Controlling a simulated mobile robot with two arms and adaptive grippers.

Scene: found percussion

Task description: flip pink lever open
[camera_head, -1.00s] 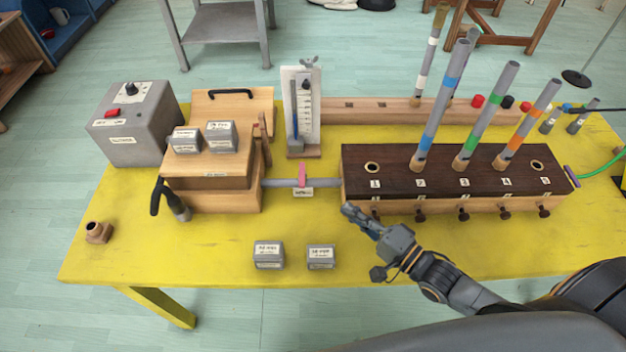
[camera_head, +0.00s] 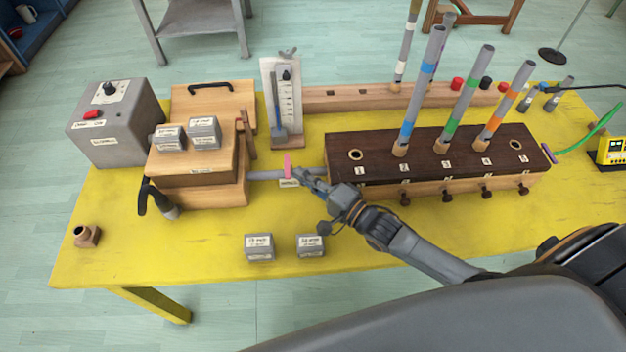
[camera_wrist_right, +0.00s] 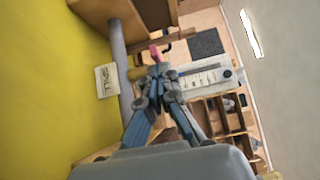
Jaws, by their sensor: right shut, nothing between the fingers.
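The pink lever (camera_head: 288,166) stands upright on the grey pipe (camera_head: 266,175) between the wooden bellows box and the dark-topped pipe chest. In the right wrist view the lever's pink tip (camera_wrist_right: 154,52) shows just beyond my fingertips. My right gripper (camera_head: 298,173) is shut and empty, its fingertips close to the lever's right side; I cannot tell if they touch. The closed fingers also show in the right wrist view (camera_wrist_right: 155,72). A small label (camera_wrist_right: 107,80) reading "SPILL" lies beside the pipe. My left gripper is not in view.
The wooden box (camera_head: 200,192) with weights on its lid stands left of the lever. The pipe chest (camera_head: 345,172) with upright tubes is right. A gauge board (camera_head: 294,100) stands behind. Two grey weights (camera_head: 259,248) (camera_head: 311,246) sit in front; the yellow table (camera_head: 195,255) is mostly clear there.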

